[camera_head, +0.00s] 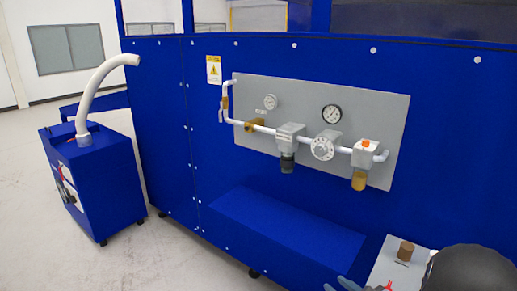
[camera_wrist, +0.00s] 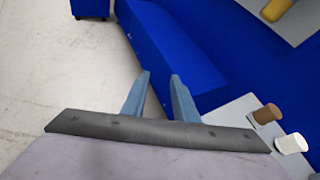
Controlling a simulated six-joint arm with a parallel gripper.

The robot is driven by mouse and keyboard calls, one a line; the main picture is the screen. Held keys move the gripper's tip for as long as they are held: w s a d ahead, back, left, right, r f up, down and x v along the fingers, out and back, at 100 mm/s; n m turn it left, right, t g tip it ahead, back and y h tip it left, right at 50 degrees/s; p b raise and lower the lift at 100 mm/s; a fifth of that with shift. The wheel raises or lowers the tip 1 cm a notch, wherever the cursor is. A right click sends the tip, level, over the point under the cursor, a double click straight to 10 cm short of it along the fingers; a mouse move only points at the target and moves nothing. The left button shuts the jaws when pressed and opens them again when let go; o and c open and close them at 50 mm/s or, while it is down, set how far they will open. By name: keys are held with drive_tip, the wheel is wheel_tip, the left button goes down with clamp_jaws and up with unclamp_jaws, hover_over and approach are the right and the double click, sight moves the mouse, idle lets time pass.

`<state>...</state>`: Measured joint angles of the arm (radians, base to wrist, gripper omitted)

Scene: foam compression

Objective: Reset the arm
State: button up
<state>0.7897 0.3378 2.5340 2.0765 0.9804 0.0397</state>
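My gripper (camera_wrist: 161,76) shows in the wrist view with its two blue-grey fingers apart and nothing between them. It hangs over the pale floor beside a long blue box-like ledge (camera_wrist: 170,50). In the head view, only a blue-grey finger part (camera_head: 347,284) shows at the bottom edge. A dark rounded shape at the lower right of that view seems to be part of my arm, and it hides some of the light grey plate.
A light grey plate (camera_head: 385,262) at lower right bears a brown cylinder (camera_head: 405,250); a white cylinder (camera_wrist: 291,143) stands nearby. A blue machine wall carries a grey panel (camera_head: 390,110) with pipes and gauges. A blue cart (camera_head: 105,185) with a white hose stands left on open floor.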

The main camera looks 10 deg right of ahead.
drive_tip(key=s+a+n+g+y+p, duration=0.1)
drive_tip(key=s+a+n+g+y, duration=0.15)
drive_tip(key=a+n, duration=0.3)
drive_tip(key=s+a+r+n+g+y+p, duration=0.1)
drive_tip(key=s+a+n+g+y, duration=0.2)
drive_tip(key=a, duration=0.4)
drive_tip(key=s+a+n+g+y+p, duration=0.1)
drive_tip(key=s+a+n+g, duration=0.25)
drive_tip(key=a+n, duration=0.3)
drive_tip(key=s+a+n+g+h+p, duration=0.1)
drive_tip(key=s+n+g+h, duration=0.2)
drive_tip(key=s+n, duration=0.4)
drive_tip(key=s+d+r+n+h+p, duration=0.1)
drive_tip(key=d+r+n+h+p, duration=0.1)
drive_tip(key=d+n+h, duration=0.3)
drive_tip(key=n, duration=0.4)
drive_tip(key=shift+s+d+n+g, duration=0.4)
wheel_tip(320, 180, down, 13)
drive_tip(key=b, duration=1.3)
drive_tip(key=shift+f, duration=0.2)
